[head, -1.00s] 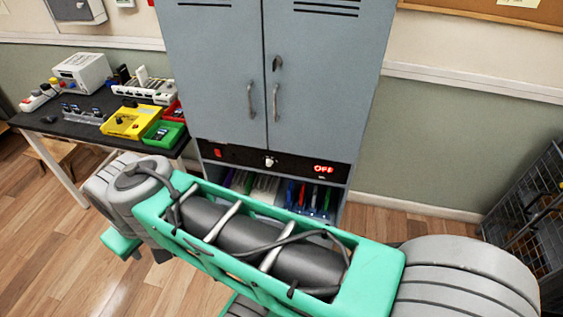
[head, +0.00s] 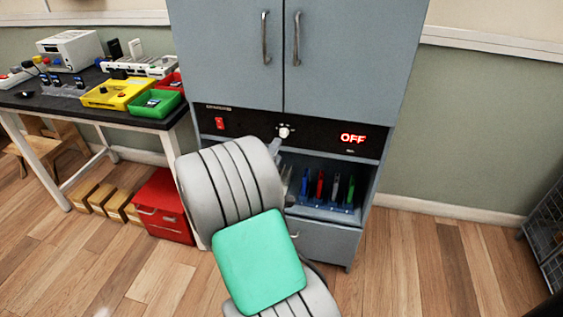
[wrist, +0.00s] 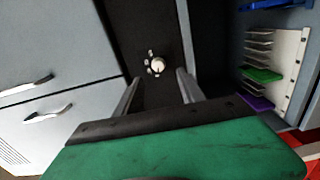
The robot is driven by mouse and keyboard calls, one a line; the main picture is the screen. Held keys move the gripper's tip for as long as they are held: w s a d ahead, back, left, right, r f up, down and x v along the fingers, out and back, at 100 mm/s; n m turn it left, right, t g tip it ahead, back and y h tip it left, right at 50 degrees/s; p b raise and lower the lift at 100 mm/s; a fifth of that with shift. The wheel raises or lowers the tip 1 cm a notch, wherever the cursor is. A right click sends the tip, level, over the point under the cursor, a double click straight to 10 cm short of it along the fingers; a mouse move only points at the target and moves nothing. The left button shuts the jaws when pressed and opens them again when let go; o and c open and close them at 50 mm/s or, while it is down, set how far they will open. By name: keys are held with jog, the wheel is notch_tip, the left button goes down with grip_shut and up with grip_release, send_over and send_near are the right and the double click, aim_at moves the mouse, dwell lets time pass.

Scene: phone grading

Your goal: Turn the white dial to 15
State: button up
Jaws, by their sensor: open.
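The white dial (head: 284,132) sits on the black control panel (head: 320,138) of the grey cabinet. In the wrist view the dial (wrist: 158,65) shows just beyond my fingertips, between them, with small white marks around it. The marks are too small to read. My gripper (wrist: 156,82) is open and empty, with one finger on each side of the dial's line. I cannot tell whether it touches the dial. In the head view my arm hides most of the gripper. The red display (head: 352,138) on the panel reads OFF.
A red switch (head: 219,123) is at the panel's left. Below the panel is an open shelf (head: 325,210) with coloured upright items. Cabinet doors (head: 355,60) above are shut. A black-topped table (head: 55,104) with trays stands at left.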

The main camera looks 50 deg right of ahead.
aim_at(283, 135)
jog(key=p+x, duration=0.1)
jog(key=x, duration=0.6)
jog(key=shift+w+d+r, duration=0.15)
jog(key=shift+w+d, duration=0.1)
jog(key=shift+d, duration=0.1)
jog(key=shift+c, duration=0.5)
grip_shut()
